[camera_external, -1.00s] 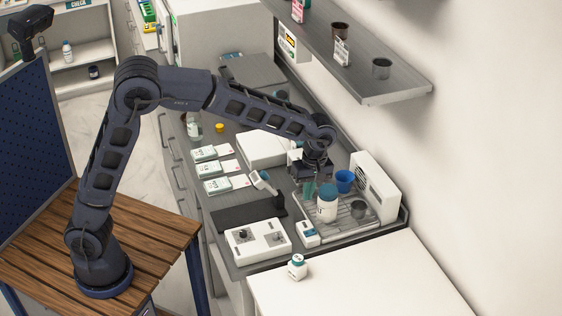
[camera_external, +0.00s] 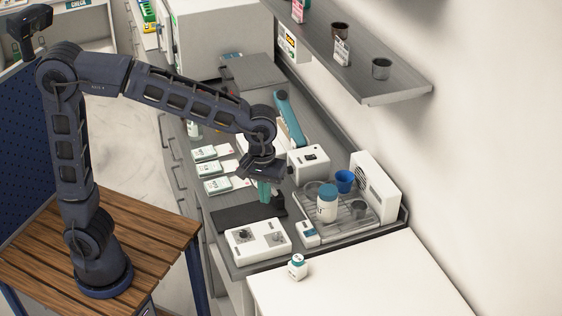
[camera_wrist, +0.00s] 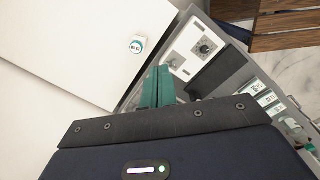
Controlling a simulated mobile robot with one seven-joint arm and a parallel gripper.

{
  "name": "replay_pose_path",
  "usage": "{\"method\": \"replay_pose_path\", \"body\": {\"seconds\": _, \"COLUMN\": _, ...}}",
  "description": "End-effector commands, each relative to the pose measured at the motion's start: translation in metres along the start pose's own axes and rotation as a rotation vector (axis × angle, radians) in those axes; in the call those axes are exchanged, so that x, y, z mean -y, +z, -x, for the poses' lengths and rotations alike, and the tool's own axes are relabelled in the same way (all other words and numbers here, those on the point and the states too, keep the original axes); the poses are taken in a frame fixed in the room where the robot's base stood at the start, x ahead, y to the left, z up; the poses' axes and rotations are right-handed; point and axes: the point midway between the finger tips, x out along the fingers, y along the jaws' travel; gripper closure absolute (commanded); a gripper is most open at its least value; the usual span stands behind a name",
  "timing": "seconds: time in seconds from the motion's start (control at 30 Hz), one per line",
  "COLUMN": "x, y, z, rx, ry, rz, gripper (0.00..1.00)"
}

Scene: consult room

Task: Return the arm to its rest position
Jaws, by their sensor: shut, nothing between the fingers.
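My gripper (camera_external: 264,190) has teal fingers and hangs above the grey counter, over the back edge of the dark mat (camera_external: 240,216). Its fingers are together with nothing between them. In the wrist view the fingers (camera_wrist: 158,86) also show closed, pointing toward the counter and the white two-knob device. My arm reaches out from its base on the slatted wooden table (camera_external: 150,240), with the elbow raised at the upper left.
A white two-knob device (camera_external: 258,242), a blue-capped bottle (camera_external: 327,203) and a blue cup (camera_external: 344,181) stand near the gripper. Several white boxes (camera_external: 215,169) lie to its left. A white-and-teal device (camera_external: 292,120) stands behind. A wall shelf (camera_external: 375,80) overhangs the counter's right.

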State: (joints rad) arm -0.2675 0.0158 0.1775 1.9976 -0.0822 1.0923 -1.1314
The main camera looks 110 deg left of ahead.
Motion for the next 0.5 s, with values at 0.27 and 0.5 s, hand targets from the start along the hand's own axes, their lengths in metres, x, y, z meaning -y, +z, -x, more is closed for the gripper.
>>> {"method": "replay_pose_path", "body": {"seconds": 0.27, "x": 0.054, "y": 0.071, "z": 0.029, "rx": -0.026, "ry": 0.077, "rz": -0.386, "gripper": 1.00}}
{"method": "replay_pose_path", "body": {"seconds": 0.5, "x": 0.106, "y": 0.120, "z": 0.040, "rx": -0.072, "ry": 0.134, "rz": -0.719, "gripper": 1.00}}
